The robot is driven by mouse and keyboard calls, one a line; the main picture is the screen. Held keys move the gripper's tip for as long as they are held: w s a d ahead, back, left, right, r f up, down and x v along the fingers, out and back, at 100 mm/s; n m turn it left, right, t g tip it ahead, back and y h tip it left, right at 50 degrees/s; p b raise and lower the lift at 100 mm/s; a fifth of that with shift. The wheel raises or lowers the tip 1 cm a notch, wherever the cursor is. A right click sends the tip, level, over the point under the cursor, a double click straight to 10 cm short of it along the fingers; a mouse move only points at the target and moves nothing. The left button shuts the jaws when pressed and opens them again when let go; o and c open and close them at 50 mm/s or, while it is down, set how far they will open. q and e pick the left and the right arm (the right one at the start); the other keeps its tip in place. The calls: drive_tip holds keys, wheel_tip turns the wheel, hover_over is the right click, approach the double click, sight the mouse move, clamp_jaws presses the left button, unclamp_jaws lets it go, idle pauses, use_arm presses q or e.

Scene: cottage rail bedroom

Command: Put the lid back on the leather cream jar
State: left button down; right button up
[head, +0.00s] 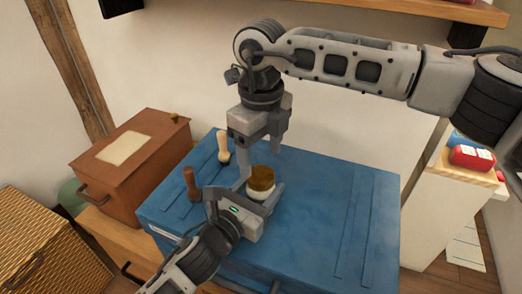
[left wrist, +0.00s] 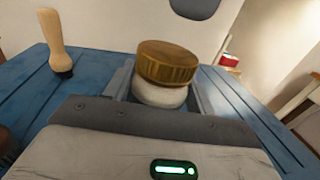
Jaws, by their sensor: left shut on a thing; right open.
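The leather cream jar (head: 258,195) is small and white and stands on the blue chest top. My left gripper (head: 262,201) is shut around it, with a finger on each side; the jar also shows in the left wrist view (left wrist: 160,94). The golden-brown lid (head: 262,178) sits on the jar's mouth; in the left wrist view the lid (left wrist: 167,63) looks slightly tilted. I cannot tell whether it is fully seated. My right gripper (head: 260,162) is open and points down just above and around the lid, one finger at its left. I cannot tell whether it touches the lid.
A pale-handled brush (head: 223,147) and a brown-handled tool (head: 191,184) stand at the chest's left. A brown box (head: 150,160) is beyond them, with a wicker basket (head: 45,245) further left. The blue top (head: 335,215) is clear at right. A shelf (head: 420,8) hangs above.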

sight(261, 174)
drive_tip(key=r+n, duration=0.1)
drive_tip(key=n, duration=0.2)
drive_tip(key=shift+a+r+n, duration=0.1)
drive_tip(key=shift+r+n, duration=0.25)
drive_tip(key=shift+n, duration=0.05)
drive_tip(key=r+n, duration=0.1)
drive_tip(key=n, duration=0.3)
drive_tip(key=shift+w+r, duration=0.1)
drive_tip(key=shift+r, duration=0.3)
drive_tip(key=shift+f, duration=4.05)
drive_tip(key=c, duration=1)
